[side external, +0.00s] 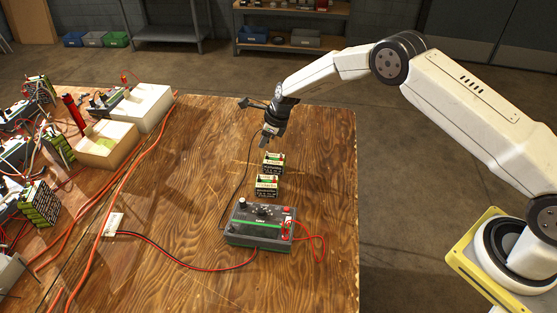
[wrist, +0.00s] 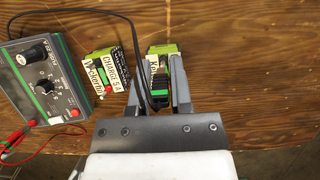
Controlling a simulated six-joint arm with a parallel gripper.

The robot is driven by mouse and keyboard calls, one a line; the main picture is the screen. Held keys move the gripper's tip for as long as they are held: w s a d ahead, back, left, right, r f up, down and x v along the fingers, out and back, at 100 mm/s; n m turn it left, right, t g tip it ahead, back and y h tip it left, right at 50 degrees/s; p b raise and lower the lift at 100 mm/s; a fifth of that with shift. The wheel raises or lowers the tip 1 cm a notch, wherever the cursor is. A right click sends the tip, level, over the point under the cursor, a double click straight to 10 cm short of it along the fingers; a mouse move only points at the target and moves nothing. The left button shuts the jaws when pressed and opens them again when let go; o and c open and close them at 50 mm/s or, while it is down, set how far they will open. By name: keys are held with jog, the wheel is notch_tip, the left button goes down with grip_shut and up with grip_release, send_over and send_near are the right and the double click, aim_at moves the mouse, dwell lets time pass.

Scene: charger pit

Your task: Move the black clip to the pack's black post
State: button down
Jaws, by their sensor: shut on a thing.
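My gripper (wrist: 163,62) is shut on the black clip (wrist: 160,80), which sits between the two fingers in the wrist view. A thin black lead (wrist: 118,18) runs from the clip to the charger (wrist: 40,82). In the side view my gripper (side external: 268,146) is a little above the farther battery pack (side external: 273,164), apparently not touching it. In the wrist view this pack (wrist: 158,50) lies beneath the clip and is partly hidden. The other pack (wrist: 112,70) stands beside it, with a red post showing. I cannot make out a black post.
The charger (side external: 260,228) stands nearer the camera, with a red lead (side external: 318,240) looped at its right. The bare wooden table (side external: 200,190) is clear around the two packs.

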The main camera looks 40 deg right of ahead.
jog(key=shift+f, duration=1.6)
jog(key=shift+f, duration=0.35)
dwell(1.0)
jog(key=shift+c, duration=2.2)
grip_release()
jog(key=shift+o, duration=1)
jog(key=shift+r, duration=0.15)
jog(key=shift+r, duration=3.65)
